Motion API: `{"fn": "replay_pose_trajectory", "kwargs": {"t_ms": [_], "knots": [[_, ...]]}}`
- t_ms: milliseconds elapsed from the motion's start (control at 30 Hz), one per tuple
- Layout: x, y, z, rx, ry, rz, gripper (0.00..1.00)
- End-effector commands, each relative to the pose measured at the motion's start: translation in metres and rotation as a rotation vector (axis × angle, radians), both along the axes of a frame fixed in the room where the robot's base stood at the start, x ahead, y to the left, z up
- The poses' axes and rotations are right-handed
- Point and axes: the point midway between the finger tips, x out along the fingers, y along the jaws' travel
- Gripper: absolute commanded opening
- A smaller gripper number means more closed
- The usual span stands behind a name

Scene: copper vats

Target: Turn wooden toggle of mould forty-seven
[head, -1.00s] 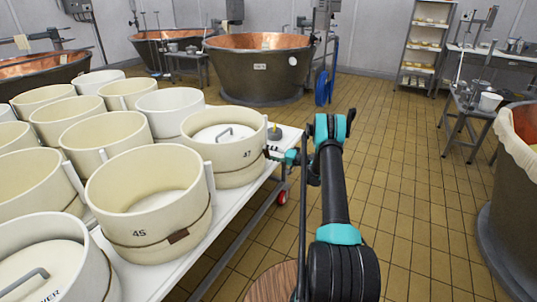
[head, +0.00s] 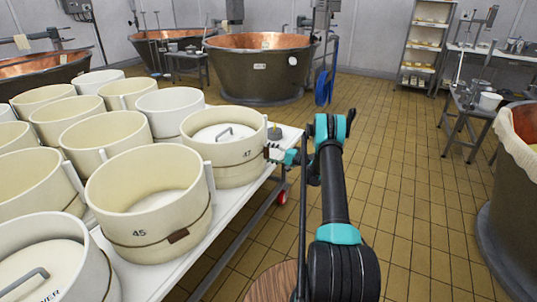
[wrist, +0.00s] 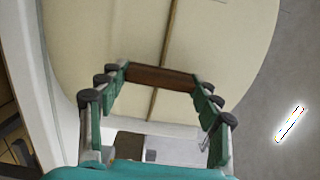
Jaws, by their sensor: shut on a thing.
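Mould forty-seven (head: 222,164) is a cream round mould marked "47" at the table's right edge, with a white handled lid inside. A thin cord runs around it. My gripper (head: 268,152) is at the mould's right side. In the wrist view my gripper (wrist: 160,82) has its fingertips at the two ends of the brown wooden toggle (wrist: 158,76) and is shut on it. The toggle lies crosswise to the cord, close against the mould wall. In the head view the toggle is small and partly hidden by my fingers.
Mould forty-five (head: 150,215) stands in front of mould forty-seven, and several other cream moulds crowd the white table (head: 205,262). A copper vat (head: 255,75) stands behind. Another vat (head: 510,220) is at the right. The tiled floor (head: 425,190) between is clear.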

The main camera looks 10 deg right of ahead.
Motion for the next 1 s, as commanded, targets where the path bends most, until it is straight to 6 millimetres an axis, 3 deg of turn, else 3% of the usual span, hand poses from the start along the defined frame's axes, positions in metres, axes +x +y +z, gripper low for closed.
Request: {"fn": "replay_pose_trajectory", "kwargs": {"t_ms": [200, 233, 400, 767, 1000], "knots": [[0.000, -0.002, 0.000, 0.000, 0.001, -0.003, 0.35], [0.000, -0.002, 0.000, 0.000, 0.001, -0.003, 0.67], [0.000, -0.001, 0.000, 0.000, 0.000, -0.002, 0.85], [-0.001, -0.003, 0.000, 0.000, 0.000, -0.002, 0.85], [-0.018, -0.034, 0.000, 0.000, 0.000, -0.005, 0.85]]}}
